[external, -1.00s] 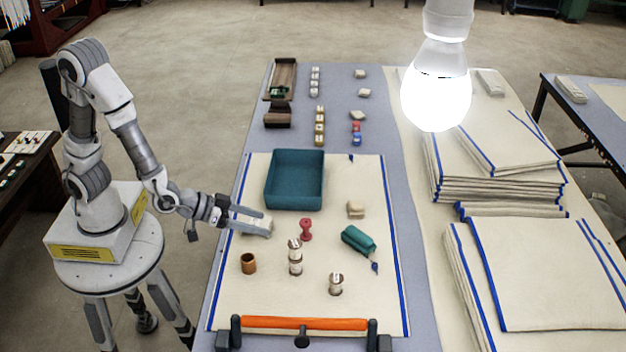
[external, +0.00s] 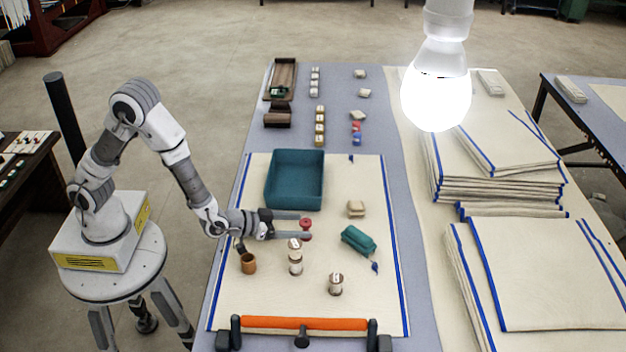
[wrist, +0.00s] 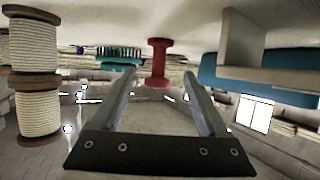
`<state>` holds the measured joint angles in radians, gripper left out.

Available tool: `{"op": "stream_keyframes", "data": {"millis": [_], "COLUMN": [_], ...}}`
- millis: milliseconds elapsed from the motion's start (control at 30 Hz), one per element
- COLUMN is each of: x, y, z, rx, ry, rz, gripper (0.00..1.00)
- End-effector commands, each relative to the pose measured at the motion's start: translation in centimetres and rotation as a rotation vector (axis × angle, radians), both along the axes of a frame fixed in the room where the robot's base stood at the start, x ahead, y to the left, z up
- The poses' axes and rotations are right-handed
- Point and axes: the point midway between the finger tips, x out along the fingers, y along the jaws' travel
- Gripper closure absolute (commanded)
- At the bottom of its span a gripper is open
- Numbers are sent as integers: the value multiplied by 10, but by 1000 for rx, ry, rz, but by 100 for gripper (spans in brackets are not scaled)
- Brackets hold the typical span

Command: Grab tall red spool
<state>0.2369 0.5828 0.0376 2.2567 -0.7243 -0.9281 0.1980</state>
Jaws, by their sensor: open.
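The red spool (external: 306,226) stands upright on the cream cloth, right of the middle of the teal tray's front. It also shows in the wrist view (wrist: 158,64), centred in the gap between the fingers. My gripper (external: 303,225) is open and empty, its two fingers pointing right. The fingertips reach to about the spool, one on its far side and one on its near side. In the wrist view the fingers (wrist: 159,76) stand apart on both sides of the spool. I cannot tell whether either finger touches it.
Stacked white spools (external: 295,256) stand just in front of the gripper; they show large at the wrist view's left (wrist: 38,112). The teal tray (external: 268,190) is behind. A brown cup (external: 249,263), teal roll (external: 358,241), beige bundle (external: 356,209) and another white spool (external: 336,284) surround it.

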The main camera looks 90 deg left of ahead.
Motion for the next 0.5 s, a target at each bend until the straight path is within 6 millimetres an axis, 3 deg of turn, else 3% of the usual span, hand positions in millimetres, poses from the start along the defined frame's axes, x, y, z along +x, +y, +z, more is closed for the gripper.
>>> {"op": "stream_keyframes", "data": {"millis": [167, 500], "x": [10, 50], "y": [4, 19], "z": [-4, -15], "rx": [0, 0], "ry": [-1, 0], "rz": [0, 0], "gripper": [23, 23]}}
